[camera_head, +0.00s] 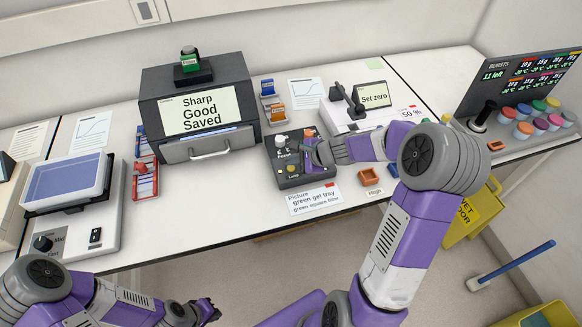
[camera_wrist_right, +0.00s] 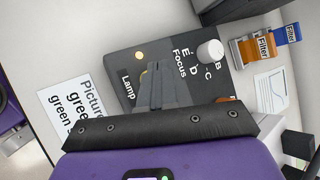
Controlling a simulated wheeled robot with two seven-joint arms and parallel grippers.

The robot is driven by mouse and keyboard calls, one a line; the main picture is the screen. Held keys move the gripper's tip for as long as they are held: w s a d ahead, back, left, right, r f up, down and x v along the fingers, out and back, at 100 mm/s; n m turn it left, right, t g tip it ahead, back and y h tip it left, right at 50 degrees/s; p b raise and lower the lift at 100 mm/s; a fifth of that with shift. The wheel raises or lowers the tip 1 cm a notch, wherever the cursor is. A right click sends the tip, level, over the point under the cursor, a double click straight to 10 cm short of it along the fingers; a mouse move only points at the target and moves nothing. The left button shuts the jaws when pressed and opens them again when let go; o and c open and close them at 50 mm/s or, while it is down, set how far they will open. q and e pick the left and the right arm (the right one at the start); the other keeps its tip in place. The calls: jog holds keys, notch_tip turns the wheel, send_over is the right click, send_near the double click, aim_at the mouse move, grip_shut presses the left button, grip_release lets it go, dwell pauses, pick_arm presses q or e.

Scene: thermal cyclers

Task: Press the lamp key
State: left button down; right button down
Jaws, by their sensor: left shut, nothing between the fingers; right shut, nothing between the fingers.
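The dark control panel (camera_head: 278,151) lies on the bench in front of the imager and also shows in the wrist view (camera_wrist_right: 190,40). A "Lamp" label (camera_wrist_right: 128,87) is printed near its edge. My left gripper (camera_head: 212,312) is shut and empty, low in front of the bench.
The imager (camera_head: 196,105) stands behind the panel, its screen reading "Sharp Good Saved". A white knob (camera_wrist_right: 210,52) marked Focus is on the panel. A picture note (camera_head: 314,198) lies in front. Filter blocks (camera_head: 272,110) stand behind right. A balance-like device (camera_head: 345,110) is further right.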

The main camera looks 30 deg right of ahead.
aim_at(294, 170)
dwell(0.8)
jog(key=shift+f+b, duration=0.45)
jog(key=shift+b, duration=0.1)
jog(key=shift+f+b, duration=0.35)
jog(key=shift+b, duration=0.05)
dwell(0.5)
jog(key=shift+r, duration=0.1)
jog(key=shift+r+p, duration=0.65)
jog(key=shift+r, duration=0.05)
jog(key=shift+r, duration=0.1)
notch_tip(294, 170, up, 5)
jog(key=p, duration=0.4)
jog(key=shift+p, duration=0.3)
